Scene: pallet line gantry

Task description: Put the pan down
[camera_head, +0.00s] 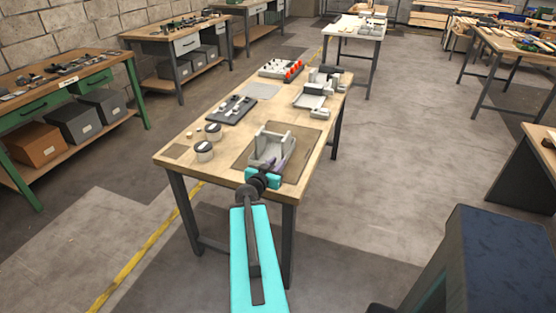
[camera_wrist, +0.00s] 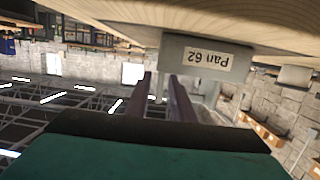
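The grey pan (camera_head: 268,148) is an open tray with raised walls, over the dark mat (camera_head: 299,136) at the near end of the wooden table. In the wrist view the pan (camera_wrist: 225,73) shows its wall with an upside-down "Pan 62" label. My gripper (camera_head: 277,164) is at the pan's near side. In the wrist view its two purple fingers (camera_wrist: 161,76) stand either side of a narrow part of the pan, closed on it. I cannot tell whether the pan's underside touches the mat, as it is hidden.
Two round containers (camera_head: 204,151) stand left of the pan. A dark tray with small parts (camera_head: 231,109) lies behind them. Grey boxes (camera_head: 313,96) and a rack with red items (camera_head: 283,70) fill the far end.

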